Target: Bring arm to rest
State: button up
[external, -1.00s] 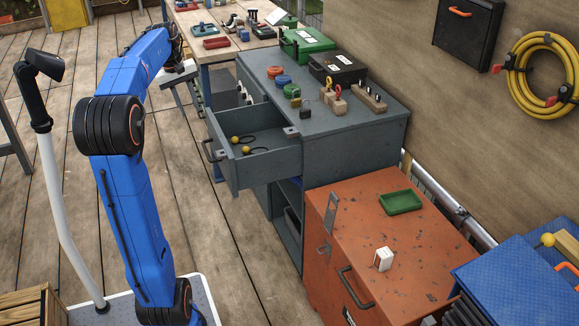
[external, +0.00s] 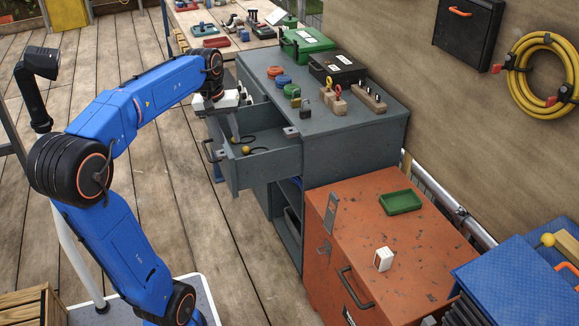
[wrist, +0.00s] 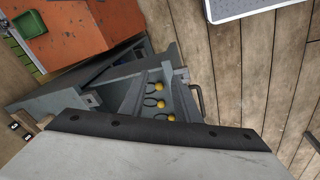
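My gripper (external: 228,126) is over the open drawer (external: 268,168) of the grey cabinet in the external view. Yellow balls with dark rings (wrist: 155,87) lie in the drawer beyond the fingers. One yellow ball (external: 246,149) shows clearly in the external view, while the gripper partly hides the drawer. My blue arm is bent at the elbow and reaches right towards the drawer.
The grey cabinet top (external: 300,120) holds padlocks, coloured rings, a black case (external: 337,68) and a green case (external: 306,41). An orange cabinet (external: 340,220) with a green tray (external: 401,202) stands in front. The wooden floor left of the cabinets has free room.

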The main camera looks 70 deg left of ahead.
jog(key=s+d+f+m, duration=0.3)
jog(key=d+f+m, duration=0.1)
jog(key=d, duration=0.6)
jog(key=s+d+f+m+t, duration=0.1)
jog(key=d+f+m, duration=0.3)
jog(key=d, duration=0.6)
jog(key=s+d+f+m+t, duration=0.1)
jog(key=s+d+f+m, duration=0.3)
jog(key=d, duration=0.6)
notch_tip(320, 180, down, 2)
jog(key=shift+s+f+m+h, duration=0.15)
jog(key=shift+s+m+h, duration=0.15)
jog(key=o, duration=0.3)
